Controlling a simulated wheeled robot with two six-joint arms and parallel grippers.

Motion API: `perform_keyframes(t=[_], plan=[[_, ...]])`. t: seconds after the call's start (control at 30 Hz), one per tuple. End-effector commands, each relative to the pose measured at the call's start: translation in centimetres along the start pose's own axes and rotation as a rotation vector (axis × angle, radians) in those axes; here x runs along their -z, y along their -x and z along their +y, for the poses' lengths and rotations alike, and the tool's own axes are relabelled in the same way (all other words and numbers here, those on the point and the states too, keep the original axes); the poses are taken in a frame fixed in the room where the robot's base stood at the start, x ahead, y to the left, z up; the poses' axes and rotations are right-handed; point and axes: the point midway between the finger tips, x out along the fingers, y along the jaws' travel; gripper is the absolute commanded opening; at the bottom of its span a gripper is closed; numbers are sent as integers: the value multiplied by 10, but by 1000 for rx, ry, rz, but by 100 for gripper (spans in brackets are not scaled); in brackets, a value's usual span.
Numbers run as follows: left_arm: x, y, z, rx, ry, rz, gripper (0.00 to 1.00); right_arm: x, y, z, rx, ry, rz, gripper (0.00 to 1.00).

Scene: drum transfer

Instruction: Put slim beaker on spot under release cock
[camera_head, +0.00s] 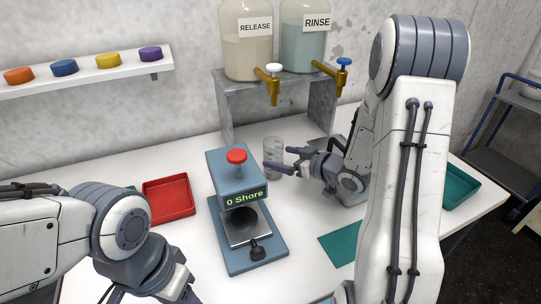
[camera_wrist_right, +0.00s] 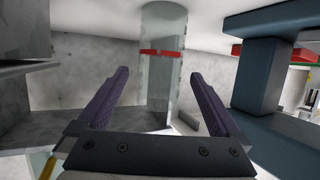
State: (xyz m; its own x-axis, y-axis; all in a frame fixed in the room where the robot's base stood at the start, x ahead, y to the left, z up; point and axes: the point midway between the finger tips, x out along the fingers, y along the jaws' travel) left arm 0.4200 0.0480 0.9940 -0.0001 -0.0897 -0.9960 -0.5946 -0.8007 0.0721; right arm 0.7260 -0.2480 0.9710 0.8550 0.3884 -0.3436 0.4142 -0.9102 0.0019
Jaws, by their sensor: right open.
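The slim beaker (camera_head: 273,152) is clear glass and stands upright on the white table, in front of the metal stand and below the release cock (camera_head: 273,88) in the head view. My right gripper (camera_head: 281,159) is open, with its dark purple fingers at the beaker. In the right wrist view the beaker (camera_wrist_right: 162,85), with a red mark, shows between and beyond the open fingers (camera_wrist_right: 163,98). No grip on it shows. The spot itself cannot be made out. My left gripper (camera_head: 183,294) is partly cut off at the bottom edge.
A blue press-like device (camera_head: 232,170) with a red knob reads "0 Shore" left of the beaker. The RINSE bottle (camera_head: 304,45) and its cock stand right of the RELEASE bottle (camera_head: 247,52). A red tray (camera_head: 168,199) and a teal mat (camera_head: 341,245) lie on the table.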

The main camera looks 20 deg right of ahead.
Motion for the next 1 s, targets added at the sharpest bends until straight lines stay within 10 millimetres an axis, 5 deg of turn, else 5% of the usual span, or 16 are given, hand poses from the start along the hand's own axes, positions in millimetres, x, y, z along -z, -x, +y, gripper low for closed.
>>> perform_keyframes(t=[0.3, 1.0], plan=[[0, 1, 0, 0, 0, 0, 50, 0, 47, 1, -3, -1, 1, 100], [0, 1, 0, 0, 0, 0, 50, 0, 51, 0, -1, -1, 0, 100]])
